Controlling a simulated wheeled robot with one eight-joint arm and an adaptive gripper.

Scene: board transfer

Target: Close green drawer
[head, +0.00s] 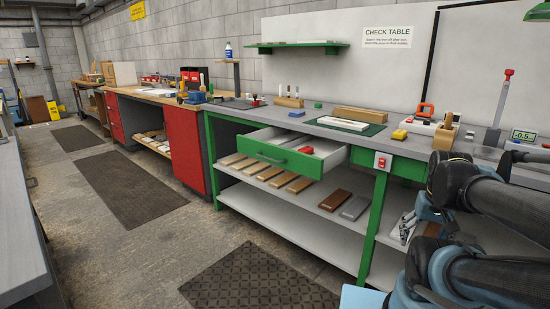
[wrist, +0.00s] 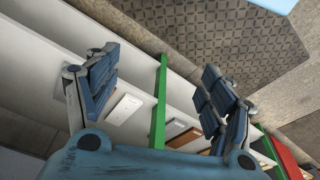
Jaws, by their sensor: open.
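The green drawer (head: 278,157) stands pulled out under the check table's top, at the middle of the head view. In the head view my arm is at the right, apart from the drawer. I cannot make out the drawer in the wrist view.
The check table (head: 310,126) carries a green mat, wooden blocks and tools. Several boards lie on its lower shelf (head: 260,201). A green table leg (wrist: 160,105) crosses the wrist view. A dark floor mat (head: 260,281) lies in the clear aisle. A red cabinet (head: 185,148) stands left.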

